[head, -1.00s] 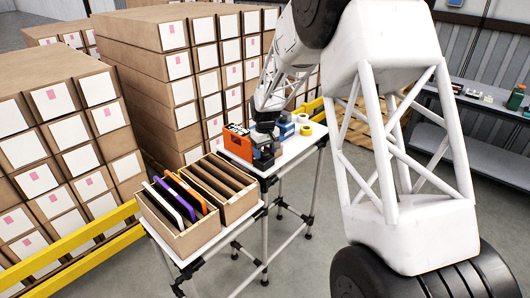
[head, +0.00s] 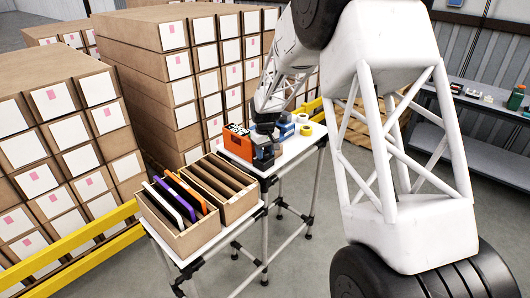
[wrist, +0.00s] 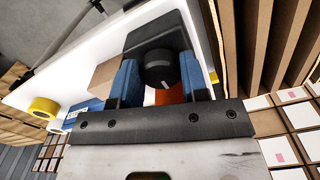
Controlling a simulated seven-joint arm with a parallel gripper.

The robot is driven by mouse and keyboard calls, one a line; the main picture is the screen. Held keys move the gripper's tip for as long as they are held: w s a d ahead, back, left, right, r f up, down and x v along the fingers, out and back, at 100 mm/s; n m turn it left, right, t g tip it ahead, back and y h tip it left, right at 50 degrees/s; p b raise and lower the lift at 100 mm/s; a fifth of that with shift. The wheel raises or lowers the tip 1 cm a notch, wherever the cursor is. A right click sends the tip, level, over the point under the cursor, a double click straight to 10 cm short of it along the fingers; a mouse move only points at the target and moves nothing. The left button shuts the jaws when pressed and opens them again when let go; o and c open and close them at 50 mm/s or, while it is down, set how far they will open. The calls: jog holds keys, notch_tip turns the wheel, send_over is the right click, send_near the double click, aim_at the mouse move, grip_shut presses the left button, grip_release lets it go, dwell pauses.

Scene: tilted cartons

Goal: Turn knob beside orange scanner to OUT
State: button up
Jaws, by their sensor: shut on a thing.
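The orange scanner (head: 243,138) stands on the white table, with a dark top and white lettering too small to read. An orange patch (wrist: 168,96) shows behind the knob in the wrist view. The round black knob (wrist: 159,70) sits on a dark block and has a short pale pointer mark near its lower right. My gripper (wrist: 158,82) has one blue-tipped finger on each side of the knob and is shut on it. In the head view my gripper (head: 264,155) is beside the scanner and hides the knob. I see no OUT marking.
An open carton with dividers (head: 222,188) stands close in front. Another carton (head: 178,216) holds several upright coloured panels. Stacked cartons stand behind.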

jog(key=shift+m, duration=2.8)
jog(key=o, duration=0.9)
jog(key=shift+o, duration=0.2)
jog(key=shift+a, duration=0.1)
jog(key=shift+n, duration=0.3)
